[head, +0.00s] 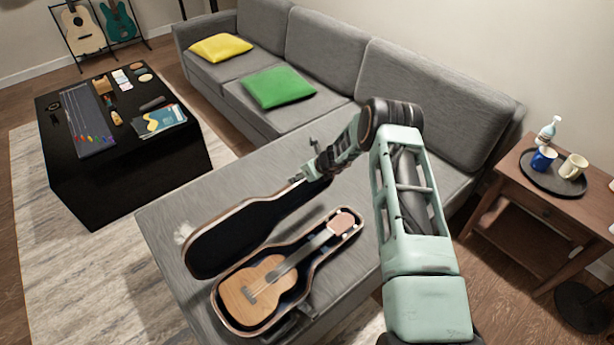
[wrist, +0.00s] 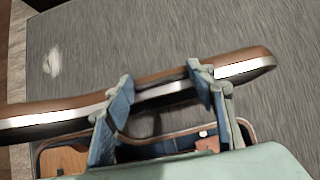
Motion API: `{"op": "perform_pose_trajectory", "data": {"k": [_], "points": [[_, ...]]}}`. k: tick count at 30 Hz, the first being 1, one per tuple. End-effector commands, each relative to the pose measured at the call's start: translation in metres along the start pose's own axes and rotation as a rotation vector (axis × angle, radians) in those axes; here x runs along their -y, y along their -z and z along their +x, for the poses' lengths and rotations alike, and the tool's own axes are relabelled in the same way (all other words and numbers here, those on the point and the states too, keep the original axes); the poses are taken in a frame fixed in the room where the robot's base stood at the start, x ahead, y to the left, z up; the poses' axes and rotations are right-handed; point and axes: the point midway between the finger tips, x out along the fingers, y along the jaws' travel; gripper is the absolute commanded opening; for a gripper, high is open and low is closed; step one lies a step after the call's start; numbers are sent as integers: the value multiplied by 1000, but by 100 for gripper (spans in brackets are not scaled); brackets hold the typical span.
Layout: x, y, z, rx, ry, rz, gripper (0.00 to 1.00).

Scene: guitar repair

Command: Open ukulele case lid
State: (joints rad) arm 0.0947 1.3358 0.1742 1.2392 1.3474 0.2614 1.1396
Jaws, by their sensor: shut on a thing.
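The ukulele case (head: 330,245) lies on the grey sofa's extended seat. A light-wood ukulele (head: 262,283) rests inside it, and part of its body shows in the wrist view (wrist: 65,160). The case lid (head: 222,238) is raised on the far side, tilted well open with its dark lining showing. In the wrist view the lid's brown and silver edge (wrist: 50,118) crosses the frame. My gripper (head: 298,179) is at the lid's upper edge, shut on it, with its fingers (wrist: 158,104) at the edge. The exact finger contact is partly hidden.
A black coffee table (head: 120,180) with papers and small items stands at the left. Yellow (head: 220,47) and green (head: 279,88) cushions lie on the sofa. A side table (head: 515,185) with a tray, mugs and a bottle is at the right.

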Motion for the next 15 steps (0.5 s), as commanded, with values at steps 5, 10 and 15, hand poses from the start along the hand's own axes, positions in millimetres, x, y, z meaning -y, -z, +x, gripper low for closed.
{"op": "perform_pose_trajectory", "data": {"k": [5, 10, 15], "points": [[4, -6, 3, 4, 8, 2, 7], [6, -7, 4, 4, 10, 2, 7], [6, -6, 4, 3, 11, 2, 7]]}}
